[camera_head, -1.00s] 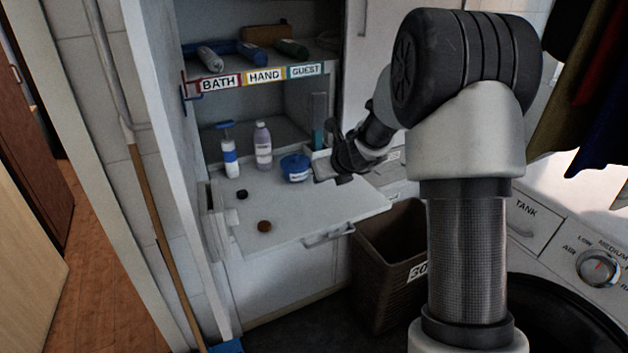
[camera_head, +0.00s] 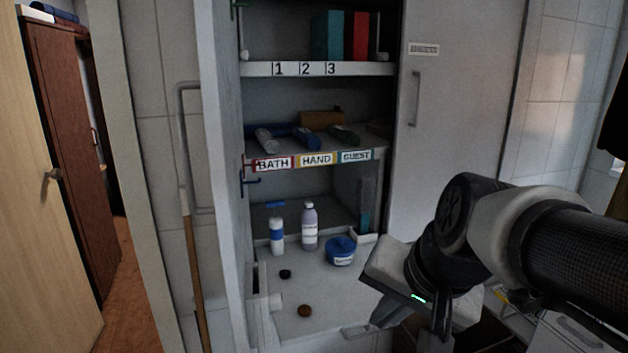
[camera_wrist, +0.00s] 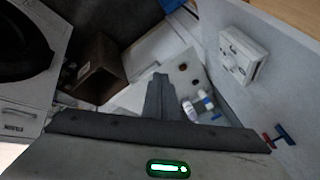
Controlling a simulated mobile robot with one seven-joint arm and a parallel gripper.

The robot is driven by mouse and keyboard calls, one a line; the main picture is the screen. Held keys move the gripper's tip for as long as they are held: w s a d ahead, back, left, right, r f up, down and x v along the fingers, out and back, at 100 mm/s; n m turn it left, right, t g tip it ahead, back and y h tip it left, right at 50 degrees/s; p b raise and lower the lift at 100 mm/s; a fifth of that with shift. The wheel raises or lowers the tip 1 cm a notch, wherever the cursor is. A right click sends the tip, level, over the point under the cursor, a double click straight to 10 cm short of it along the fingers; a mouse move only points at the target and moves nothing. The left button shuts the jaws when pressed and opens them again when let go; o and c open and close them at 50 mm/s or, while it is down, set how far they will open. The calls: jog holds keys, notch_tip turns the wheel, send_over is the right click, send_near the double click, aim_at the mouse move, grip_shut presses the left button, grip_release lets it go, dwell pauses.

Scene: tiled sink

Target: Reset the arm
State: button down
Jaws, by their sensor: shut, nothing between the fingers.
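My gripper (camera_wrist: 160,78) is shut and empty in the wrist view, its fingers pointing down toward the fold-down shelf. In the head view my arm comes in from the right, and my gripper hangs in front of the shelf's right side, apart from the items. On the fold-down shelf (camera_head: 330,310) stand a white and blue pump bottle (camera_head: 277,238), a pale purple bottle (camera_head: 309,228) and a blue tub (camera_head: 340,251).
Rolled towels (camera_head: 306,137) lie on the shelf labelled BATH, HAND, GUEST. Coloured binders (camera_head: 345,36) stand above. A closed cabinet door (camera_head: 455,130) is at right, a broom handle (camera_head: 194,270) at left.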

jog(key=s+d+n+h, duration=0.2)
jog(key=s+d+n, duration=0.25)
jog(key=s, duration=0.25)
notch_tip(320, 180, up, 14)
jog(key=p, duration=1.4)
jog(key=shift+a+n+p, duration=0.35)
